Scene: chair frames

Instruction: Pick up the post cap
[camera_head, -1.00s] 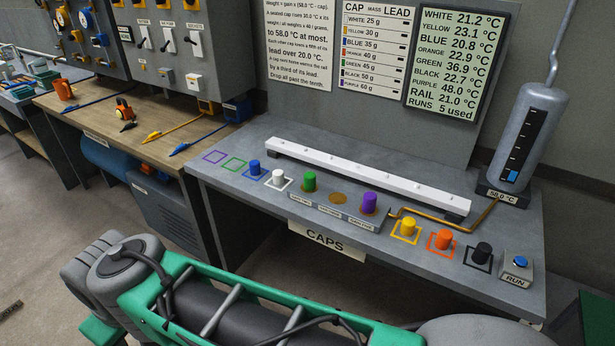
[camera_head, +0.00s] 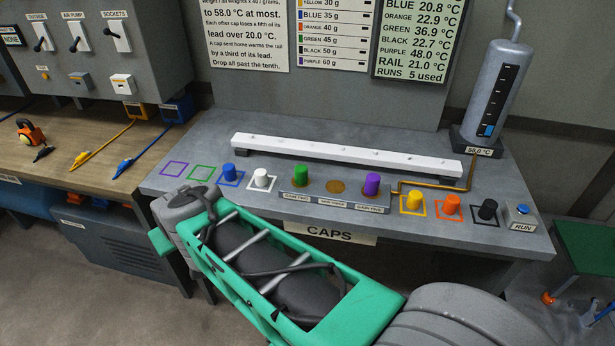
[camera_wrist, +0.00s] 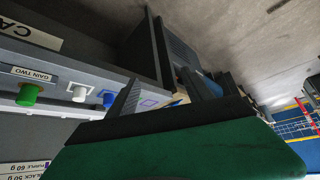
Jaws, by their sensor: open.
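No cap is legibly marked as the post cap. Caps stand along the grey bench (camera_head: 400,238): blue (camera_head: 229,173), white (camera_head: 261,178), yellow (camera_head: 414,201), orange (camera_head: 451,204) and black (camera_head: 487,210) in coloured squares, green (camera_head: 300,175) and purple (camera_head: 371,184) on a labelled strip with an empty round spot (camera_head: 335,187) between them. The wrist view shows the green cap (camera_wrist: 28,95) by "GAIN TWO", the white (camera_wrist: 79,93) and blue (camera_wrist: 108,99). My gripper (camera_wrist: 165,92) is open and empty, apart from the caps. In the head view its fingers are mostly hidden by my arm.
A white rail (camera_head: 345,155) runs behind the caps. A grey cylinder with gauge (camera_head: 497,95) and a RUN button (camera_head: 522,215) stand at right. A wooden bench (camera_head: 60,165) with cables adjoins at left. Empty purple (camera_head: 174,169) and green (camera_head: 202,173) squares lie at the left end.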

